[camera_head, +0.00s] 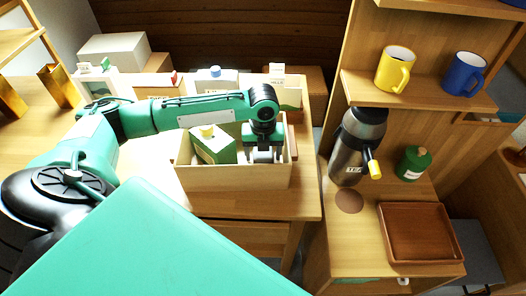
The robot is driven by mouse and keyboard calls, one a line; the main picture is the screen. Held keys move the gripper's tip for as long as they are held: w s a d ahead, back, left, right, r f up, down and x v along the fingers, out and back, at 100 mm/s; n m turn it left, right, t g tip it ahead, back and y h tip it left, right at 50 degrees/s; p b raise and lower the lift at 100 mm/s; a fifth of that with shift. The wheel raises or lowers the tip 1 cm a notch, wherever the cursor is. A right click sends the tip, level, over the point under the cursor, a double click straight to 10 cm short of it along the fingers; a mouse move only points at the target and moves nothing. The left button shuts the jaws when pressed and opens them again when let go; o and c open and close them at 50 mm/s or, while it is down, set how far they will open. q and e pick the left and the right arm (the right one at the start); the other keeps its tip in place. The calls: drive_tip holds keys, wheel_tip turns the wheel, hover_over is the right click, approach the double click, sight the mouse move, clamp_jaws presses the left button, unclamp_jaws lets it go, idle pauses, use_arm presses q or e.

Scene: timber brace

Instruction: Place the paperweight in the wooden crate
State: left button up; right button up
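The wooden crate (232,179) is a pale open box near the front edge of the wooden table. My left gripper (264,157) points down into the right part of the crate, its fingertips below the rim level. Whether the fingers are apart or closed on something is too small to tell. I cannot make out a paperweight in this view; the gripper and the crate's front wall hide part of the inside. My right gripper is not in view.
A green and white carton with a yellow cap (213,146) stands in the crate's left part. More cartons stand behind my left arm.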

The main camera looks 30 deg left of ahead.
use_arm(q)
drive_tip(key=shift+o, duration=0.3)
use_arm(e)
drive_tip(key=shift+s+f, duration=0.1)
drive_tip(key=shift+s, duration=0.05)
use_arm(q)
drive_tip(key=shift+r, duration=0.25)
wheel_tip(320, 180, up, 12)
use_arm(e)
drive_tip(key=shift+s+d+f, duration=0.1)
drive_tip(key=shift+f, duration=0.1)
use_arm(q)
drive_tip(key=shift+f, duration=0.1)
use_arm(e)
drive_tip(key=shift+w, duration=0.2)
